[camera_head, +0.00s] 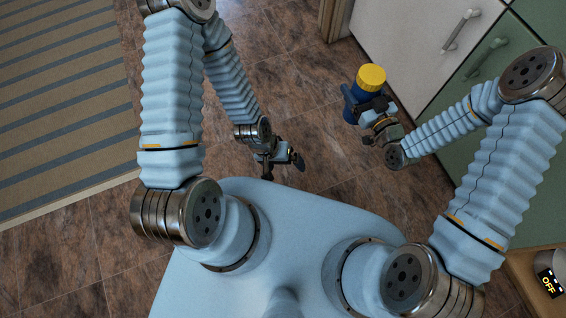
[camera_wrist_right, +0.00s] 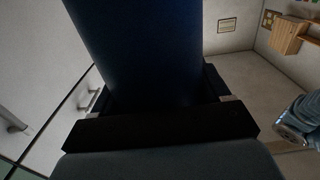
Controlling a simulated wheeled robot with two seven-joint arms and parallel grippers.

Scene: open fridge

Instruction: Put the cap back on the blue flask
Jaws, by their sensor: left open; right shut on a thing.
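My right gripper (camera_head: 364,110) is shut on the blue flask (camera_head: 355,92) and holds it above the floor, at the right of the head view. The yellow cap (camera_head: 371,77) shows at the top end of the flask, in line with it; I cannot tell how tightly it sits. In the right wrist view the dark blue flask body (camera_wrist_right: 140,45) rises between the fingers, and the cap is out of that picture. My left gripper (camera_head: 284,166) is open and empty near the middle of the head view, to the left of the flask and apart from it.
A white cabinet door (camera_head: 405,45) and green doors (camera_head: 505,55) with handles stand close behind and right of the flask. A striped rug (camera_head: 60,100) lies at the left. Brown tiled floor is clear between my two grippers.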

